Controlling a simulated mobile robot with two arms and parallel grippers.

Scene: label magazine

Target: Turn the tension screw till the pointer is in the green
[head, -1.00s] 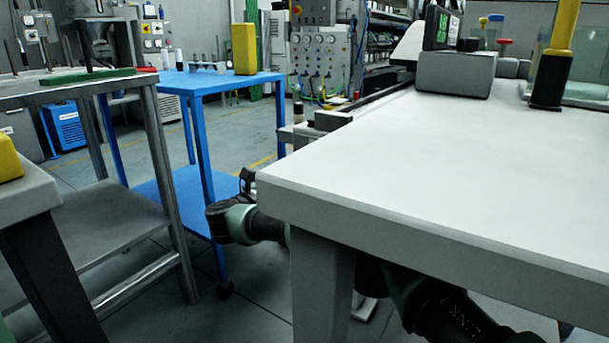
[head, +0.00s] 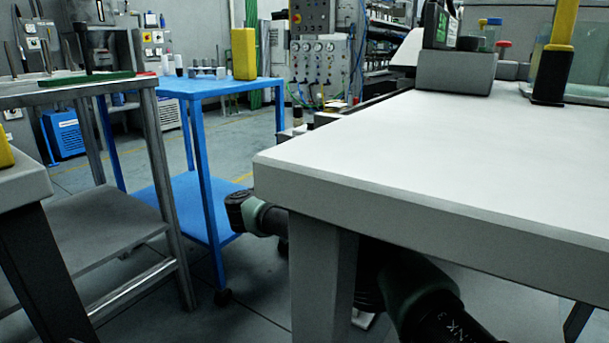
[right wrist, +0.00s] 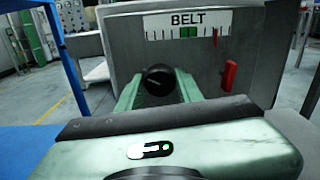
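In the right wrist view, a grey housing marked BELT (right wrist: 188,19) fills the upper middle. Its scale has a green zone (right wrist: 188,32). The red pointer (right wrist: 215,36) stands right of the green, outside it. The black round knob of the tension screw (right wrist: 157,84) sticks out below the scale. My right gripper (right wrist: 160,86) points at it, with its green fingers apart on either side of the knob; contact is not clear. In the head view, arm links of mine (head: 255,213) show beside and under the white table; no gripper shows there.
A red handle-like part (right wrist: 229,75) sits on the housing right of the screw. In the head view, the white table (head: 420,150) fills the right. A blue cart (head: 215,85) and a grey metal bench (head: 80,88) stand left, with floor between.

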